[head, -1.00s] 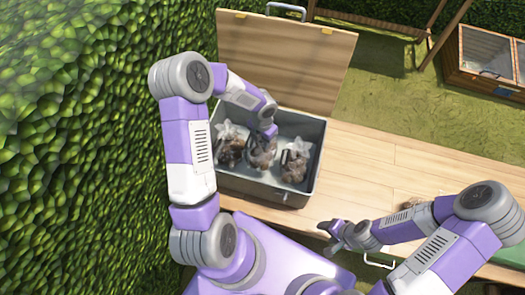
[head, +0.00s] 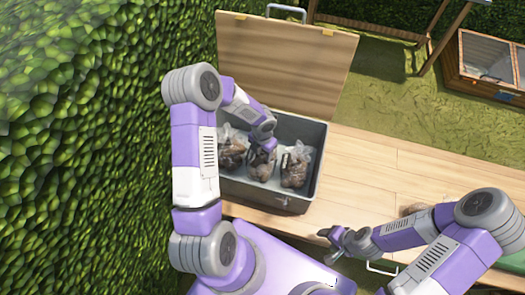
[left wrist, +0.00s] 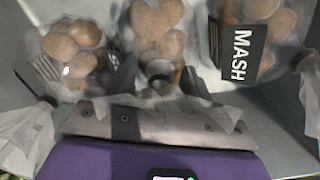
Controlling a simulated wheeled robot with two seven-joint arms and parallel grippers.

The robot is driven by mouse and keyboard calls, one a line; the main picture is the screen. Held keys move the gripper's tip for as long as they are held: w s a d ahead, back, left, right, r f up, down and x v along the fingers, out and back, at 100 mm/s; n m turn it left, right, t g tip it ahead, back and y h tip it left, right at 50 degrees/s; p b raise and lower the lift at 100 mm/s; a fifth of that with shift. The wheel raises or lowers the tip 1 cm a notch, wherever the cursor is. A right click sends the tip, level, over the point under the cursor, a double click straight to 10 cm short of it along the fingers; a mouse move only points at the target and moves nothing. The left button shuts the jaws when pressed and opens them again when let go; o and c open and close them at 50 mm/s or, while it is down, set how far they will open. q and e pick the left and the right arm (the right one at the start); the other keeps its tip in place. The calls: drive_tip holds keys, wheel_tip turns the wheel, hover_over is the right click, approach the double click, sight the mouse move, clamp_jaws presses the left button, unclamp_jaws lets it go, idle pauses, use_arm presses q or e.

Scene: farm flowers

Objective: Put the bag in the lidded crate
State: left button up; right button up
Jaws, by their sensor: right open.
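The grey crate (head: 258,201) stands on the table with its wooden lid (head: 285,62) raised at the back. Three clear bags of brown potatoes are inside: a left bag (head: 231,157), a middle bag (head: 262,169) and a right bag (head: 296,172). My left gripper (head: 263,150) reaches into the crate over the middle bag. In the left wrist view its fingers (left wrist: 157,80) are spread either side of the middle bag's (left wrist: 157,28) gathered neck, apart from it as far as I can see. My right gripper (head: 335,243) is open and empty in front of the table.
The wooden table (head: 370,160) is clear right of the crate. A leafy hedge (head: 80,130) closes off the left side. A wooden cold frame (head: 487,62) stands on the grass at the back right.

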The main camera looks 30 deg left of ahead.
use_arm(q)
drive_tip(key=shift+r, duration=0.15)
wheel_tip(320, 180, up, 12)
drive_tip(key=p, duration=0.4)
idle(0.6)
